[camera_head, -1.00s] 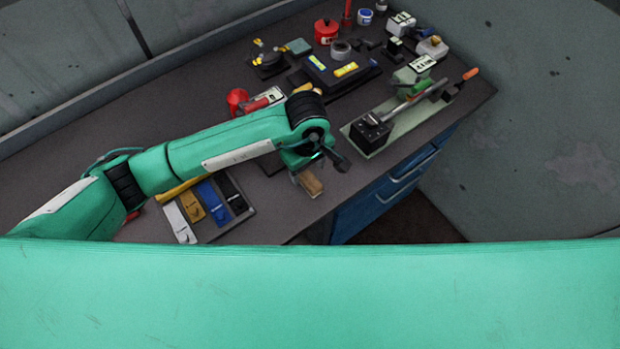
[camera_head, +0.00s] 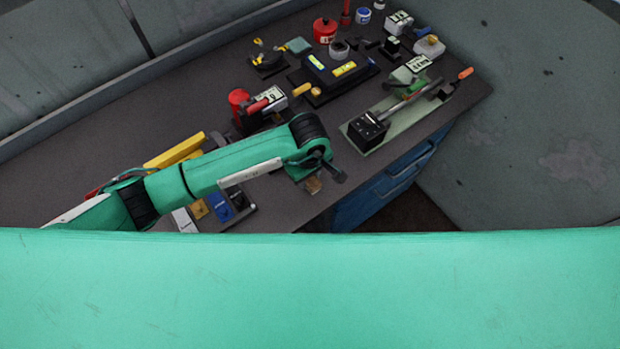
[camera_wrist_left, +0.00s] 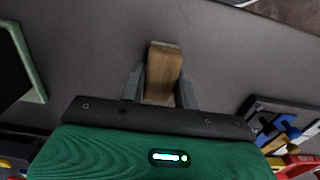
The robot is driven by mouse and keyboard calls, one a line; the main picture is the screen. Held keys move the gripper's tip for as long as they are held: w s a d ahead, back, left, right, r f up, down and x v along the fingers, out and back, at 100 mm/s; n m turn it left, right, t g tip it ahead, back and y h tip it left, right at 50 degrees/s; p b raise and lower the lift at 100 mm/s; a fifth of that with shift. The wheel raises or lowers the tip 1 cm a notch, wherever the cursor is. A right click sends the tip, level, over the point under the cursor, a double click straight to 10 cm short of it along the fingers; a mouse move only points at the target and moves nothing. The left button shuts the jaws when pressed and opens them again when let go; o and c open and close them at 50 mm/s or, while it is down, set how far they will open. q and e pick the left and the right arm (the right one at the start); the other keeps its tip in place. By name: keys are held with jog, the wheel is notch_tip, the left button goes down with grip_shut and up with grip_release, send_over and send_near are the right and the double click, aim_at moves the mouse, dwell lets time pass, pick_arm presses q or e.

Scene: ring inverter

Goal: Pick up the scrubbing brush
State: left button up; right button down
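The scrubbing brush has a wooden block and shows at the front of the bench in the head view (camera_head: 313,185), mostly hidden by my left gripper (camera_head: 311,180). In the left wrist view the wooden brush (camera_wrist_left: 163,72) lies between the two grey fingers of my left gripper (camera_wrist_left: 161,80), one on each side. I see no clear gap between wood and fingers, but cannot tell if they press on it. The brush's underside is hidden. My right gripper is not in view.
A pale green base with a black block and lever (camera_head: 368,130) stands to the right. Blue drawers (camera_head: 375,195) sit below the bench edge.

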pick_arm(q)
jog(key=c, duration=0.3)
jog(key=shift+c, duration=0.2)
jog(key=shift+r, duration=0.1)
jog(key=shift+r, duration=0.25)
notch_tip(320, 180, up, 19)
jog(key=b, duration=0.6)
jog(key=shift+r, duration=0.2)
